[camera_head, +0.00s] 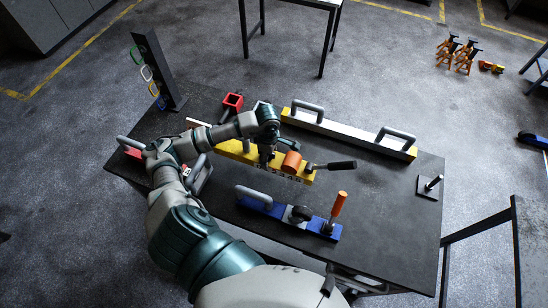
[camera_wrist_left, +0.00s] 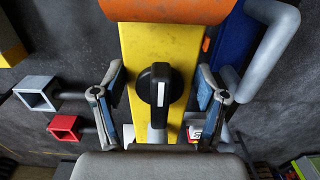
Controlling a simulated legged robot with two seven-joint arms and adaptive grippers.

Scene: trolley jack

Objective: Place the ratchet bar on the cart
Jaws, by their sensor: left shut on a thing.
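A yellow bar (camera_head: 298,178) with printed numbers lies on the black worktop (camera_head: 400,225) among other parts. It carries an orange cylinder (camera_head: 291,163) and a black-ended handle (camera_head: 340,166). My left gripper (camera_head: 267,159) is over the middle of this bar, reaching down. In the left wrist view the yellow bar (camera_wrist_left: 152,45) runs between the two fingers (camera_wrist_left: 157,95), and a black knob (camera_wrist_left: 155,82) stands between them. The gripper is shut on the bar; the exact contact is hard to see. My right gripper is not in view. I cannot tell which thing is the cart.
A white bar with grey handles (camera_head: 345,130) lies behind. A blue bar with an orange grip (camera_head: 322,228) lies in front. A black post (camera_head: 152,68) rises at the left, and a small plate with a pin (camera_head: 429,188) sits right. Orange jack stands (camera_head: 458,54) are on the floor.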

